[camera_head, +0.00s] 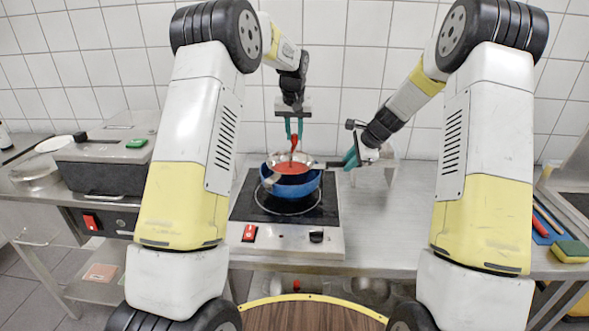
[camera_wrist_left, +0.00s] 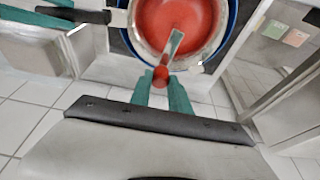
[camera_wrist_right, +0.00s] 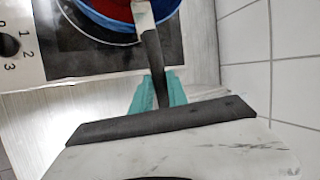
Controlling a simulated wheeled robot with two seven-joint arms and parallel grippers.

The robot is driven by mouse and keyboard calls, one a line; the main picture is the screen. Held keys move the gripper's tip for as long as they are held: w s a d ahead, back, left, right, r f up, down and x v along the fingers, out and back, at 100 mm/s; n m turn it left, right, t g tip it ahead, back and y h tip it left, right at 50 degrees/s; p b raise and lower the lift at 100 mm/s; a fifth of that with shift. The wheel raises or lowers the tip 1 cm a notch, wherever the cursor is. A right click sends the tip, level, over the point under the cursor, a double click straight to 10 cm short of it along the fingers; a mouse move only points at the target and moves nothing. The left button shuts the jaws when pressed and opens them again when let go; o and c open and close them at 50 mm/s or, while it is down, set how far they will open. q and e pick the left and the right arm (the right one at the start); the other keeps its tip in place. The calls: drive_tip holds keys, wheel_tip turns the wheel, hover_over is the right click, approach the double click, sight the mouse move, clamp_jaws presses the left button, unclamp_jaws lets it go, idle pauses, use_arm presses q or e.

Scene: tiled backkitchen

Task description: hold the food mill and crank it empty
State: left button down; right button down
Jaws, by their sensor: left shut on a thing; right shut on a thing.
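The food mill (camera_head: 270,179) is a metal bowl with red food in it, seated over a blue pot (camera_head: 292,189) on the hob. In the left wrist view the red food (camera_wrist_left: 180,22) fills much of the bowl. My left gripper (camera_head: 294,136) is above the mill, shut on the red crank knob (camera_wrist_left: 161,76), whose metal crank arm reaches into the bowl. My right gripper (camera_head: 351,160) is to the right of the pot, shut on the mill's dark handle (camera_wrist_right: 154,60). The pot's inside is hidden under the mill.
The pot stands on a black hob (camera_head: 258,205) with a red switch and a knob. A grey appliance (camera_head: 105,168) stands at the left. A sponge (camera_head: 572,251) lies at the far right. Counter (camera_head: 390,215) right of the hob is clear. A tiled wall is close behind.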

use_arm(q)
drive_tip(key=shift+s+d, duration=0.25)
drive_tip(key=shift+d, duration=0.6)
drive_tip(key=shift+s+d, duration=1.05)
drive_tip(key=s, duration=0.3)
drive_tip(key=shift+d, duration=0.35)
